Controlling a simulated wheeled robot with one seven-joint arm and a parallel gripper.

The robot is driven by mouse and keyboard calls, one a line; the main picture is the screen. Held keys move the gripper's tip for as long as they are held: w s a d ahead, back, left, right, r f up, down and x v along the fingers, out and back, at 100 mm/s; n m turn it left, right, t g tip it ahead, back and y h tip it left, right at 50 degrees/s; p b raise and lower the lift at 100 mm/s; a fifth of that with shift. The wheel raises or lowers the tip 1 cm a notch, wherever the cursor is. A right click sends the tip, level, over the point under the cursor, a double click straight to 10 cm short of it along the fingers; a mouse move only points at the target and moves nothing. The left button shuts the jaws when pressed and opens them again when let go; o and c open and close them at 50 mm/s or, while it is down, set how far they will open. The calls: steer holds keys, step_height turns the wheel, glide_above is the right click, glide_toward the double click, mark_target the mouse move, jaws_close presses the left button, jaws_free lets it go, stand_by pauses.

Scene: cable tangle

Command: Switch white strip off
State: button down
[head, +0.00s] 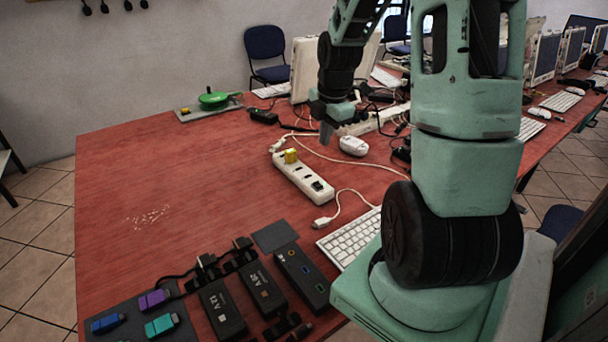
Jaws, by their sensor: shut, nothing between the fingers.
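The white strip (303,181) lies on the red table, running from upper left to lower right. A yellow-green plug (290,156) sits near its far end, and a dark part (317,185) shows near its close end. I cannot tell whether that is the switch, nor its position. My gripper (326,136) points down beyond the strip's far end, slightly to the right. It is shut and empty, apart from the strip in the picture.
A white mouse (354,146) and a white cable lie to the right. A white keyboard (350,238) is at the near right. Black adapters (221,308) and a dark mat with coloured sticks are at the near left. The table's left is mostly clear.

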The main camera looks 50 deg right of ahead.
mark_target(317, 183)
stand_by(0.3)
steer(key=f, duration=0.4)
steer(key=w+f, duration=0.1)
steer(key=f, duration=0.4)
steer(key=w+f, duration=0.1)
steer(key=f, duration=0.4)
steer(key=shift+d+b, duration=0.3)
steer(key=shift+r, duration=0.1)
steer(key=shift+w, duration=0.1)
